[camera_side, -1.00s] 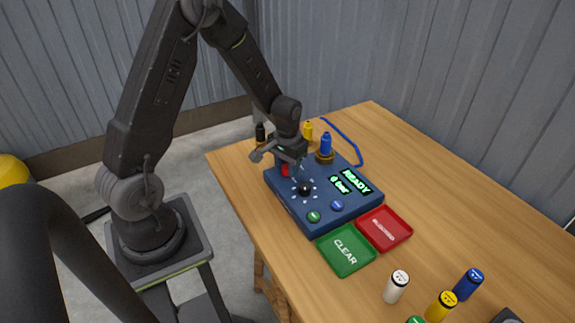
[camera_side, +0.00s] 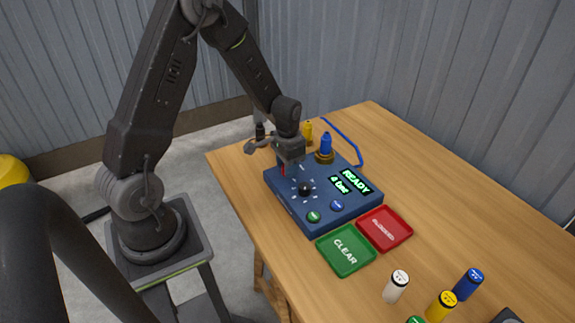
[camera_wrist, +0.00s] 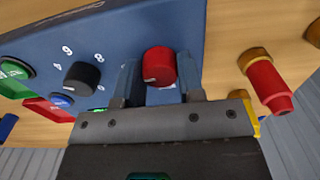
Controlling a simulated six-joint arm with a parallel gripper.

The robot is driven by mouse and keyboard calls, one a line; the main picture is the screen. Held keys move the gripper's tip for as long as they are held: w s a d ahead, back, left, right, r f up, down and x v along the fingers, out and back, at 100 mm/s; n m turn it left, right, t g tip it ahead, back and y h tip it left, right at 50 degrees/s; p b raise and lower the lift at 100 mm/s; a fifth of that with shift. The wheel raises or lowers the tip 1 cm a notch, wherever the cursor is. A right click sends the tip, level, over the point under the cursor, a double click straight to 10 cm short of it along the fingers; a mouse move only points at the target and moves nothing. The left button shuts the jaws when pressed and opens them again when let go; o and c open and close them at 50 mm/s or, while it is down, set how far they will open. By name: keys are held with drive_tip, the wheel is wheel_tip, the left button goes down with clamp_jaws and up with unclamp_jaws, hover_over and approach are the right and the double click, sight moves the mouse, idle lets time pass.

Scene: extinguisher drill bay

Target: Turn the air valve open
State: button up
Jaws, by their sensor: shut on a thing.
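A red round knob (camera_wrist: 160,67) with a pale mark stands on the blue control box (camera_side: 348,207). I take it to be the air valve, though its label is hidden. In the wrist view it sits between the two fingers of my gripper (camera_wrist: 159,80), which are shut on it. In the side view my gripper (camera_side: 284,165) is down at the box's far left part and hides most of the knob (camera_side: 283,171).
A black numbered dial (camera_side: 305,189), a green button (camera_side: 314,216) and a blue button (camera_side: 337,205) lie nearby on the box. A blue fitting (camera_side: 326,146) and yellow fitting (camera_side: 307,132) stand behind. Green (camera_side: 346,268) and red (camera_side: 402,240) trays lie in front; several cylinders stand beyond.

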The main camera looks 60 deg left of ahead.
drive_tip(key=o, duration=0.9)
wheel_tip(320, 180, up, 14)
drive_tip(key=shift+f, duration=0.1)
idle(0.3)
drive_tip(key=s+d+r+t, duration=0.2)
drive_tip(key=s+d+r, duration=0.1)
drive_tip(key=s+d, duration=0.1)
drive_tip(key=s+d+r+t, duration=0.1)
drive_tip(key=s+d+r, duration=0.3)
drive_tip(key=s+d, duration=0.1)
drive_tip(key=s+d+r+t, duration=0.2)
drive_tip(key=s+d+r, duration=0.2)
drive_tip(key=s, duration=0.3)
drive_tip(key=shift+s+d+r+t, duration=0.1)
drive_tip(key=shift+d+r+t, duration=0.2)
drive_tip(key=shift+d, duration=0.4)
